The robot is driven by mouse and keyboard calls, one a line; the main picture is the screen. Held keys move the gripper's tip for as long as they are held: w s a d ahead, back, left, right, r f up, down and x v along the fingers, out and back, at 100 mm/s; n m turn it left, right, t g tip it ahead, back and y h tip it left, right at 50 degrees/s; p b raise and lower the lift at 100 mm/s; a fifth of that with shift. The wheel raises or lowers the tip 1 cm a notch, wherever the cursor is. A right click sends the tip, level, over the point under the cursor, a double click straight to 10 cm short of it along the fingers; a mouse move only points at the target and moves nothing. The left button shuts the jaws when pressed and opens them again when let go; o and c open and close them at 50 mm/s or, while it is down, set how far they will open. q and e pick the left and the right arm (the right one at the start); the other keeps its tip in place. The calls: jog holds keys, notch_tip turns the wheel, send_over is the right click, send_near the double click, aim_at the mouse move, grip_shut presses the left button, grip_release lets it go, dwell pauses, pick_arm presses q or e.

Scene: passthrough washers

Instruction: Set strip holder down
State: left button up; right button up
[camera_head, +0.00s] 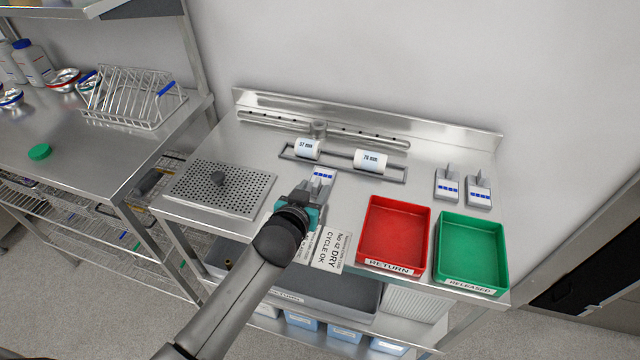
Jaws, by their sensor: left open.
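A small grey strip holder (322,177) with a white and blue label stands on the steel table (412,174), just beyond my left gripper in the head view. My left gripper (310,195) is open, right at the holder's near side. The hand and its teal part hide the holder's lower part, and I cannot tell whether the fingers touch it. Two similar holders stand together at the right back, one on the left (447,184) and one on the right (478,189). My right gripper is not in view.
A red RETURN tray (394,199) and a green RELEASED tray (437,246) stand at the right. A printed DRY card (329,250) lies at the front edge. A perforated plate (190,192) is at the left. A rack (342,167) with two white rollers lies behind.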

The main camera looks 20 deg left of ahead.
pick_arm(q)
jog(key=shift+c, duration=0.3)
grip_shut()
dwell(1.1)
